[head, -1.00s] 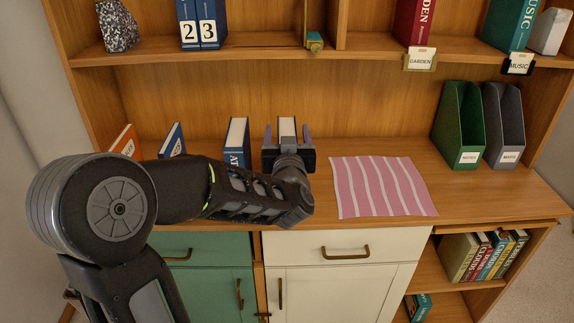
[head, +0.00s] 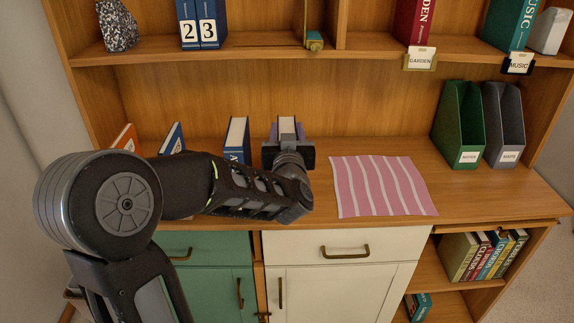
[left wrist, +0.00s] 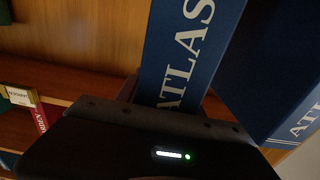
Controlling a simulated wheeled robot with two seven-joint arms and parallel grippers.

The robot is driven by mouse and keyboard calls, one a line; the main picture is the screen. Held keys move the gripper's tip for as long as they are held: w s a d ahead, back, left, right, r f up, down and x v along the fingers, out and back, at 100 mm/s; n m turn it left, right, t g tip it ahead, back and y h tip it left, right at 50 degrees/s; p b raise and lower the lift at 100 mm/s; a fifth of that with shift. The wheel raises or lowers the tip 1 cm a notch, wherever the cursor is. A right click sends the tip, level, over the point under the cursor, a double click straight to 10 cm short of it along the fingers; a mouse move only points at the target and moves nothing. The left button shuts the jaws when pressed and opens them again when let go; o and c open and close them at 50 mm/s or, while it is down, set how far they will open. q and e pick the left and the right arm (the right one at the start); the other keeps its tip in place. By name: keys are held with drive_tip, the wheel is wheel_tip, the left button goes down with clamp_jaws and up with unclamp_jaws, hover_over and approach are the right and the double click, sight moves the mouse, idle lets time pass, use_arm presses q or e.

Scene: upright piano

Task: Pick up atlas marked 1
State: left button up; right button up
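A thick blue atlas (head: 287,125) with pale pages stands upright on the desk top. My left gripper (head: 287,133) has one finger at each side of it, pressed close, and looks shut on it. In the left wrist view, the blue spine with white ATLAS lettering (left wrist: 183,50) rises just beyond the dark gripper body; its number is hidden. A second blue atlas (head: 237,138) stands just to the left and also shows in the left wrist view (left wrist: 275,75). Blue volumes marked 2 (head: 188,28) and 3 (head: 208,28) stand on the upper shelf. My right gripper is out of view.
An orange book (head: 126,138) and a thin blue book (head: 173,138) lean at the left. A pink striped cloth (head: 382,186) lies right of the gripper. Green (head: 458,125) and grey (head: 503,125) file holders stand at the right. The upper shelf (head: 260,48) overhangs behind.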

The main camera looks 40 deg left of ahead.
use_arm(q)
clamp_jaws()
idle(0.4)
drive_tip(key=shift+r, duration=0.1)
wheel_tip(320, 180, up, 10)
drive_tip(key=shift+r+p, duration=0.1)
drive_tip(key=shift+p, duration=1)
